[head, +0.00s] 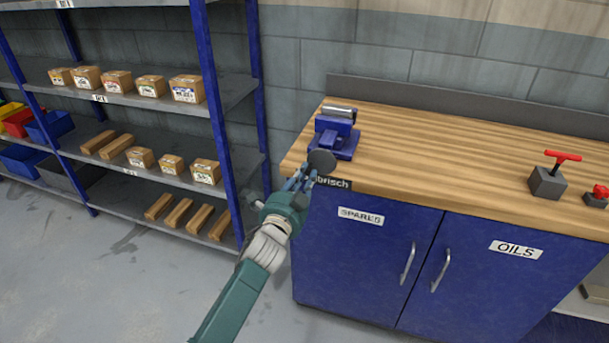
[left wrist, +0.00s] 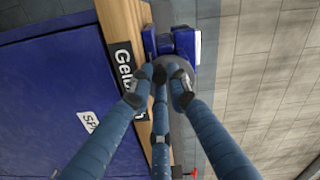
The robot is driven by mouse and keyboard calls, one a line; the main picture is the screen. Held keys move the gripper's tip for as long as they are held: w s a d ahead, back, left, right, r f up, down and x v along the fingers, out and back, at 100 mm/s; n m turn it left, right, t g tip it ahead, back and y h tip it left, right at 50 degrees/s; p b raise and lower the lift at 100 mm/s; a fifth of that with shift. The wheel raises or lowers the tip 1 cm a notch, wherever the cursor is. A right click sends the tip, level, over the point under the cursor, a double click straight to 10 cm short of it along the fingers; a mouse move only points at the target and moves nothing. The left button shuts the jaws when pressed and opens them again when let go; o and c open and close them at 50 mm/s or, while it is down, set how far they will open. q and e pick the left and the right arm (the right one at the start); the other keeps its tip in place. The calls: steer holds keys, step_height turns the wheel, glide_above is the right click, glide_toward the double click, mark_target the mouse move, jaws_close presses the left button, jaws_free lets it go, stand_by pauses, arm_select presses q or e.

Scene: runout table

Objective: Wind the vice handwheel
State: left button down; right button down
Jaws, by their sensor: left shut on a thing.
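The blue vice (head: 342,144) is mounted near the left end of the wooden bench top and has a grey metal cylinder (head: 340,111) on top. Its dark round handwheel (head: 321,160) faces the bench's front left corner. My left gripper (head: 302,180) reaches up to the handwheel from the front, its fingers shut on it. In the left wrist view the blue fingers (left wrist: 160,88) close around the grey handwheel (left wrist: 172,62), with the vice (left wrist: 181,42) behind it. The fingers hide part of the wheel. My right gripper is not in view.
The bench top (head: 440,150) is clear between the vice and a block with a red T-handle (head: 548,180) on the right. Blue cabinet doors (head: 365,250) are below. A shelf rack (head: 215,120) with boxes stands to the left.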

arm_select(q)
steer(key=n, duration=0.2)
steer(key=f+n, duration=0.1)
steer(key=shift+s+d, duration=0.15)
steer(key=shift+d, duration=0.1)
steer(key=shift+f+n, duration=0.1)
steer(key=shift+n, duration=0.2)
steer(key=n, duration=0.3)
steer(key=d+n, duration=0.1)
steer(key=shift+s+f+n, duration=0.15)
steer(key=shift+f+n, duration=0.15)
steer(key=shift+f, duration=0.05)
steer(key=c, duration=1.8)
jaws_free()
steer(key=shift+o, duration=0.2)
steer(key=shift+r, duration=0.1)
